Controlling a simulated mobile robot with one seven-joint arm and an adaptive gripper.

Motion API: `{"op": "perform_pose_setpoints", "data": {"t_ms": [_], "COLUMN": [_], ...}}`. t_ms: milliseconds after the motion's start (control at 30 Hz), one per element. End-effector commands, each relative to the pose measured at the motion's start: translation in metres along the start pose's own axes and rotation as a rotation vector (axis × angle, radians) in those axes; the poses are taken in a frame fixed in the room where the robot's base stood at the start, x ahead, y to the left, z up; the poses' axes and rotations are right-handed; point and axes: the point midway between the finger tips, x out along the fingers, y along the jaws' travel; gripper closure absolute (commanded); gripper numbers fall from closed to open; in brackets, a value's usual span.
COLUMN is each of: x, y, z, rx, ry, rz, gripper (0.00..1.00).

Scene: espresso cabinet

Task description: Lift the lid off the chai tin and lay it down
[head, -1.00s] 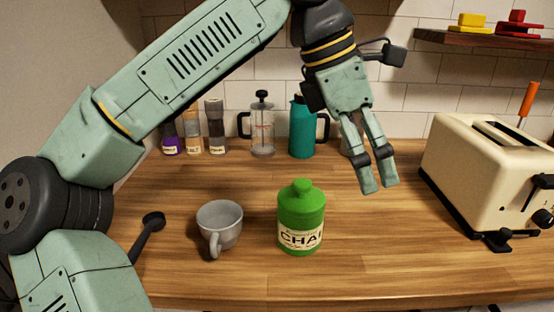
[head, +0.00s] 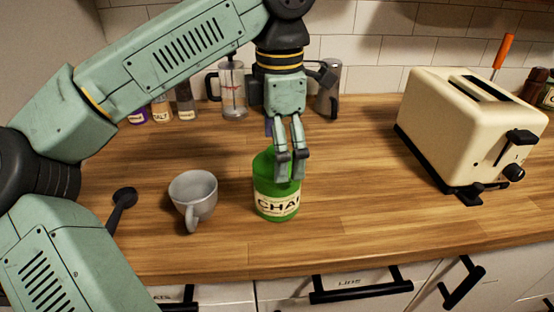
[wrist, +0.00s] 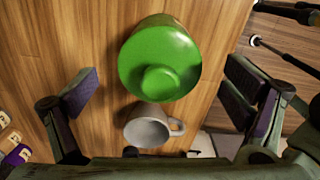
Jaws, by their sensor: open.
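The green chai tin (head: 277,205) stands upright on the wooden counter with its label facing the camera. Its green lid (head: 262,163) is on top, partly hidden behind my fingers in the head view. In the wrist view the round lid (wrist: 135,62) and its knob (wrist: 160,84) show from above. My gripper (head: 288,179) points down at the tin, its fingers overlapping the lid. In the wrist view the fingers are spread wide to either side of the knob, apart from it. My gripper is open and empty.
A grey mug (head: 193,192) stands left of the tin, with a black spoon (head: 122,207) beyond it. A cream toaster (head: 460,130) is at the right. A French press (head: 232,92) and jars stand at the back. The counter between tin and toaster is clear.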

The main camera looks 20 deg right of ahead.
Motion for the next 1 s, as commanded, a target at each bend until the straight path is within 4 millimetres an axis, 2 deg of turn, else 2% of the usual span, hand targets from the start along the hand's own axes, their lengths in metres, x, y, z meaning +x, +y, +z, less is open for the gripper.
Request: {"op": "perform_pose_setpoints", "data": {"t_ms": [133,400,1000], "x": [0.014,0.017,0.017], "y": [-0.001,0.0,-0.001], "z": [0.0,0.001,0.001], "rx": [0.002,0.001,0.001], "ry": [-0.001,-0.001,-0.002], "rz": [-0.001,0.001,0.0], "gripper": [0.06,0.07,0.47]}}
